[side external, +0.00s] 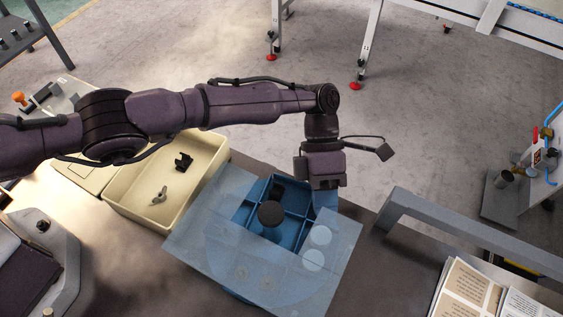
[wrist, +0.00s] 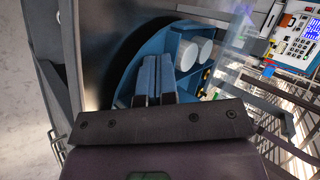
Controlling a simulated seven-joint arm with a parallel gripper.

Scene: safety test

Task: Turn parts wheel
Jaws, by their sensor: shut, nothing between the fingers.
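The blue parts wheel (side external: 289,240) is split into compartments and lies under a see-through cover plate (side external: 205,225) with an opening on its far side. A dark round knob (side external: 271,214) stands at its middle. A black part (side external: 277,190) sits in an open compartment. Two white round parts (side external: 313,260) lie under the cover at the right; they also show in the wrist view (wrist: 187,55). My gripper (side external: 325,206) points down at the wheel's far right edge. In the wrist view its fingers (wrist: 155,75) are together and empty, over the wheel's rim (wrist: 127,82). Fingertip contact cannot be told.
A cream bin (side external: 137,205) left of the wheel holds a black part (side external: 184,162) and a grey metal part (side external: 159,196). A grey frame rail (side external: 470,235) stands at the right, near printed sheets (side external: 466,290). A dark device (side external: 28,270) is at the lower left.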

